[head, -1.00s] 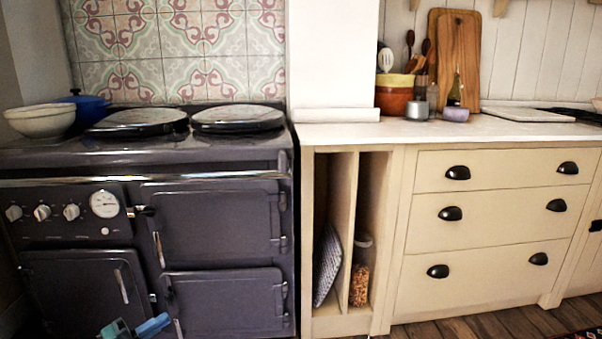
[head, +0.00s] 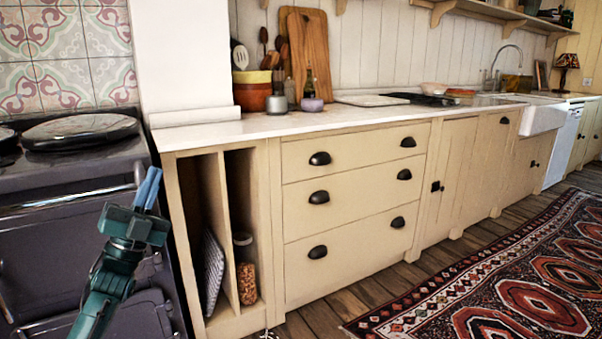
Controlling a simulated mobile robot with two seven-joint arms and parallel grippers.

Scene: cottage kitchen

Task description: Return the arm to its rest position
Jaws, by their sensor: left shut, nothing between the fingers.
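My left gripper (head: 150,190) is in the lower left of the head view, at the end of its teal arm. Its two blue fingers are together, point upward and hold nothing. It shows in front of the dark range cooker (head: 70,225), near the cooker's right edge. My right gripper is not in view.
Cream drawers (head: 350,205) with a pale worktop (head: 260,125) stand right of the cooker. An open slot beside them holds a jar (head: 246,270). A patterned rug (head: 500,285) lies on the wooden floor at the right.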

